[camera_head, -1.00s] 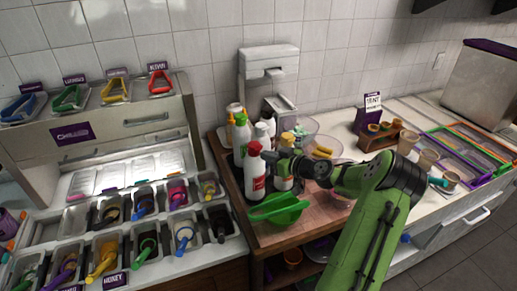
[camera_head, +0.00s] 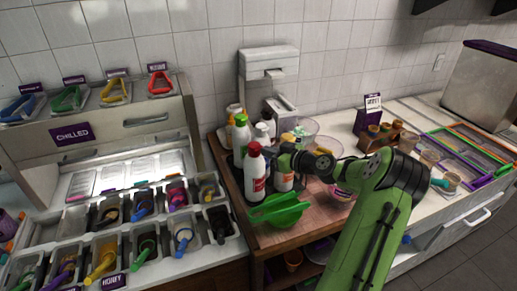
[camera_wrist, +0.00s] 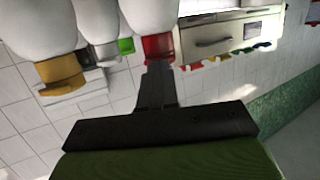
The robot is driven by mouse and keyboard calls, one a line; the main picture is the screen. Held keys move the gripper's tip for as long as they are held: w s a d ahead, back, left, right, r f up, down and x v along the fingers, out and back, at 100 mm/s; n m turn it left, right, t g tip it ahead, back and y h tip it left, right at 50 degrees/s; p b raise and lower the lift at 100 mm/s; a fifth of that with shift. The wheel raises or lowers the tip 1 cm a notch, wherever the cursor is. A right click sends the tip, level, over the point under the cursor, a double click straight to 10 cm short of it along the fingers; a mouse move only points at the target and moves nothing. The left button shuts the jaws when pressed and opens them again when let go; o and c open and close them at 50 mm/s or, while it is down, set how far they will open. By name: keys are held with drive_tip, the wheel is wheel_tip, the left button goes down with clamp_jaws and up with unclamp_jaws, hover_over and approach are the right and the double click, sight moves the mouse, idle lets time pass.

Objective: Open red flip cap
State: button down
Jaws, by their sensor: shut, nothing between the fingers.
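The red flip cap (camera_head: 253,149) tops a white bottle with a red label (camera_head: 254,172), standing upright at the front of a bottle group. In the wrist view the red cap (camera_wrist: 158,47) is straight ahead of my fingers, with its bottle (camera_wrist: 149,14) seen upside down. My gripper (camera_wrist: 155,72) is shut with nothing in it. Its fingertips overlap the near edge of the cap in that view; I cannot tell whether they touch. In the head view my gripper (camera_head: 277,158) is just right of the bottle. I cannot make out the lid as lifted.
Green-capped (camera_head: 240,119) and yellow-capped (camera_head: 287,137) bottles stand close around. A white dispenser (camera_head: 268,62) rises behind. Topping bins (camera_head: 147,245) fill the left; small cups stand at right.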

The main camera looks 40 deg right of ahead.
sight(258, 146)
drive_tip(key=shift+r, duration=0.45)
drive_tip(key=shift+w+a+r, duration=0.1)
drive_tip(key=shift+w+r, duration=0.2)
drive_tip(key=shift+w, duration=0.25)
drive_tip(key=shift+w+a+r, duration=0.1)
drive_tip(key=shift+w+r, duration=0.2)
drive_tip(key=shift+w, duration=0.25)
drive_tip(key=shift+w+a, duration=0.15)
drive_tip(key=shift+w, duration=1.15)
drive_tip(key=shift+w, duration=0.1)
